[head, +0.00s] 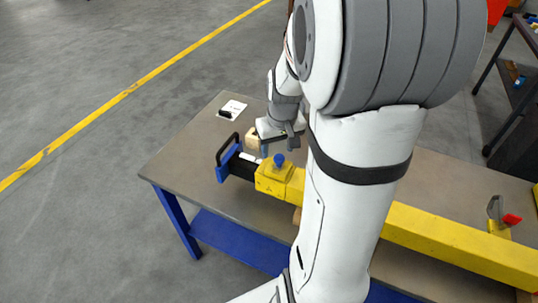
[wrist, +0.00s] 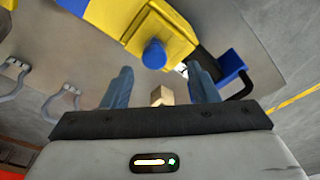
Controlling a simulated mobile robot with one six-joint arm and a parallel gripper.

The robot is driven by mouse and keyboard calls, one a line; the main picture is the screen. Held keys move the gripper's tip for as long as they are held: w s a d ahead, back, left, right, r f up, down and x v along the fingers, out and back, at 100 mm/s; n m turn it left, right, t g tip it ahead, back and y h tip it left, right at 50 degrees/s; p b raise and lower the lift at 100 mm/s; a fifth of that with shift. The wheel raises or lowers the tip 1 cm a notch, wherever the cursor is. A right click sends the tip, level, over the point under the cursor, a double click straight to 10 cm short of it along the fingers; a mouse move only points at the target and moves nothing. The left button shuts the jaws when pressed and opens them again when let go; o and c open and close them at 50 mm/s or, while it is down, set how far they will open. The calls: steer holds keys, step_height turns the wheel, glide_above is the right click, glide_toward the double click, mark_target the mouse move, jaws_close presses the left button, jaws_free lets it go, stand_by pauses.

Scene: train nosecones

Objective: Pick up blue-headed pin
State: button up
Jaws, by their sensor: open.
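The blue-headed pin (head: 279,160) stands in the yellow block at the end of a long yellow bar (head: 430,235). Its round blue head sticks up above the block. In the wrist view the pin head (wrist: 154,54) lies ahead of the fingertips, roughly centred between them. My gripper (head: 277,146) is just behind the pin in the head view, over the table. In the wrist view my gripper (wrist: 160,69) is open, with its two blue-grey fingers apart and nothing held between them.
A blue bracket with a black handle (head: 227,152) sits at the bar's left end. A small wooden block (head: 252,140) is close behind it. A white card (head: 232,109) lies at the table's back. A red-handled clamp (head: 505,217) stands at right. The table's left end (head: 178,158) is clear.

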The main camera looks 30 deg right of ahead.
mark_target(279, 157)
steer(key=f, duration=0.3)
steer(key=f+p, duration=0.1)
steer(key=f, duration=0.1)
steer(key=shift+w+d+f, duration=0.15)
steer(key=shift+w+d, duration=0.05)
steer(key=shift+d, duration=0.15)
steer(key=c, duration=1)
